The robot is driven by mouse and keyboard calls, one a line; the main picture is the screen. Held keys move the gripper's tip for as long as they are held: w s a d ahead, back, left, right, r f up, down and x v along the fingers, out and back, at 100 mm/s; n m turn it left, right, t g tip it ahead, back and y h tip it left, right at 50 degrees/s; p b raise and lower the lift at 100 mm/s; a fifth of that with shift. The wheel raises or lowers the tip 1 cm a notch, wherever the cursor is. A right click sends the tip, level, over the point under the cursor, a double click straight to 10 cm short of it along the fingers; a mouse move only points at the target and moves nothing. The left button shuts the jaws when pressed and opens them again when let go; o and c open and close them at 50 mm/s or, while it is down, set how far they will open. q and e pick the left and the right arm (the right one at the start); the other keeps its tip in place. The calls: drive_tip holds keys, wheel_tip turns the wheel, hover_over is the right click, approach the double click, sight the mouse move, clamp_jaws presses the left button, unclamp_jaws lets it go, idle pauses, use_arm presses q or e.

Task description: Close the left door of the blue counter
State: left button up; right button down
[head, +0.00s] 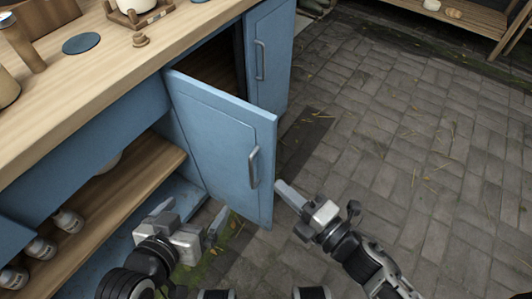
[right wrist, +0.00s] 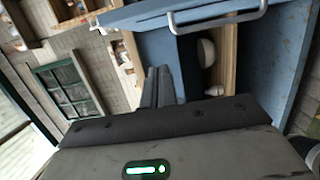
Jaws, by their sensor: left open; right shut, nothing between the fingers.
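The left door (head: 215,135) of the blue counter (head: 115,125) stands swung open, its handled face toward me. Its grey handle (head: 254,168) is near the free edge, and the dark cabinet inside shows behind it. My left gripper (head: 190,225) is open and empty, low in front of the door's lower part. My right gripper (head: 279,187) is shut and empty, its tip close by the door's free edge, right of the handle; I cannot tell if it touches. In the right wrist view the shut fingers (right wrist: 158,88) point toward a blue panel with a handle (right wrist: 220,20).
The right door (head: 268,55) looks closed. The wooden top (head: 110,45) holds a blue disc (head: 81,43) and other items. An open shelf (head: 110,200) with several jars is at left. Paved floor (head: 400,140) to the right is mostly clear, with a wooden bench (head: 470,15) far back.

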sight(267, 152)
drive_tip(key=shift+w+a, duration=0.6)
drive_tip(key=shift+w, duration=1.05)
drive_tip(key=shift+w+a, duration=0.65)
drive_tip(key=shift+w, duration=1.05)
drive_tip(key=shift+w+a, duration=0.6)
drive_tip(key=shift+w, duration=1.05)
drive_tip(key=shift+d, duration=0.1)
